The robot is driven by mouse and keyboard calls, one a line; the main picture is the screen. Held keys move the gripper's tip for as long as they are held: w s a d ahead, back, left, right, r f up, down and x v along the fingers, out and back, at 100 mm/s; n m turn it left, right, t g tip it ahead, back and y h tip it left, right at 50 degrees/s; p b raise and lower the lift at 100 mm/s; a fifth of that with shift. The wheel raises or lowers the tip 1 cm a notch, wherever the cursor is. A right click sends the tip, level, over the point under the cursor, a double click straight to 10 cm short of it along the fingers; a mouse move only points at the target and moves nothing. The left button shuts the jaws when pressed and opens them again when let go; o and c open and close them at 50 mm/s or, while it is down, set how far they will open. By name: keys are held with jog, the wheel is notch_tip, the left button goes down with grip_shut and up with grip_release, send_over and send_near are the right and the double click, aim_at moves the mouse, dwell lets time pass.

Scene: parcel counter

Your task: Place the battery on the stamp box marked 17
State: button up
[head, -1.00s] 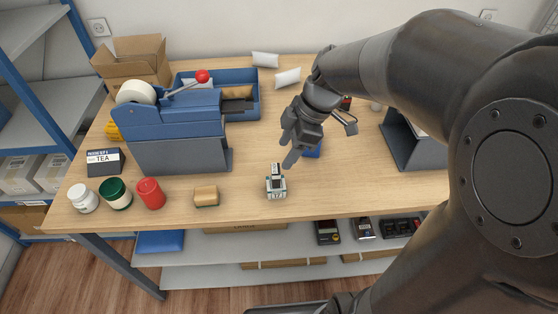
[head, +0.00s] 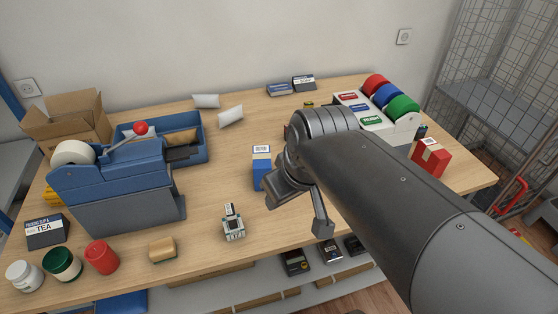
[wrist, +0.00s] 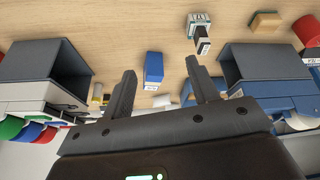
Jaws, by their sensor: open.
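My gripper (head: 298,215) is open and empty above the middle of the table, just right of a blue upright box with a white label (head: 261,167). In the wrist view the blue box (wrist: 153,68) shows between the two spread fingers, beyond them. A small white and teal item with a dark part on top (head: 233,225) stands near the front edge; it also shows in the wrist view (wrist: 199,25). A small yellow and black thing (head: 308,104) is at the back, partly hidden by my arm. I cannot tell which thing is the battery, and no 17 is readable.
A blue tape dispenser (head: 120,190) and an open blue tray (head: 205,135) stand at left. Jars and a sponge (head: 162,250) line the front left. A rack with coloured rolls (head: 375,125) and a red box (head: 430,157) stand at right. Dark boxes (head: 280,89) are at the back.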

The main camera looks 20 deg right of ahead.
jog(key=s+m, duration=0.1)
jog(key=d+m, duration=0.1)
jog(key=m, duration=0.1)
jog(key=shift+s+d+r+t+h, duration=0.1)
jog(key=shift+s+r+t+h, duration=0.1)
jog(key=shift+s+t+h, duration=0.15)
